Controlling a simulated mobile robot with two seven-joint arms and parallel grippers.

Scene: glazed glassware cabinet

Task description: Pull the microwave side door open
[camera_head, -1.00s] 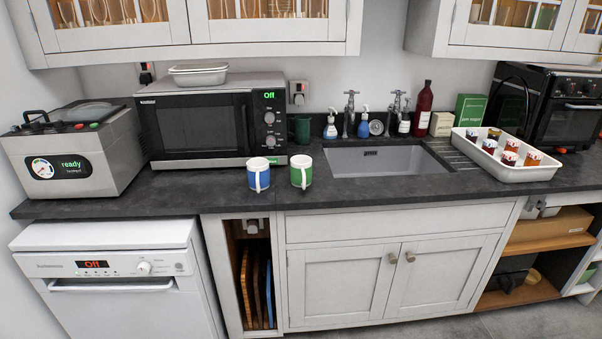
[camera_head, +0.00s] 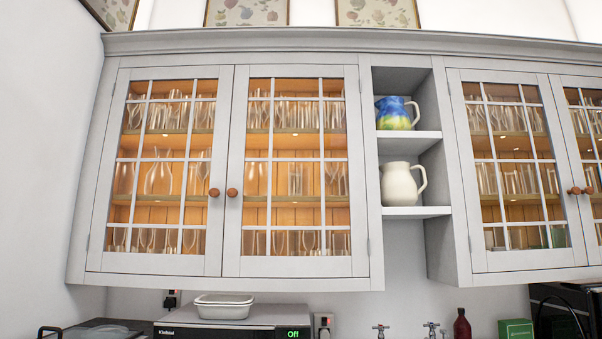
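The glazed wall cabinet above the microwave has two doors, both closed. Its left door (camera_head: 111,268) has a round wooden knob (camera_head: 214,192) at its right edge. Its right door (camera_head: 295,266) has a matching knob (camera_head: 232,193) at its left edge. The two knobs sit close together at the middle seam. Glassware stands on lit shelves behind the panes. Only the top of the microwave (camera_head: 235,328) shows at the bottom edge, with a green "Off" display; its own door is out of frame. Neither of my grippers is in view.
Open shelves to the right hold a blue-yellow jug (camera_head: 397,113) and a cream jug (camera_head: 402,185). Another glazed cabinet (camera_head: 530,262) is at right, closed. A white wall (camera_head: 50,150) flanks the left side.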

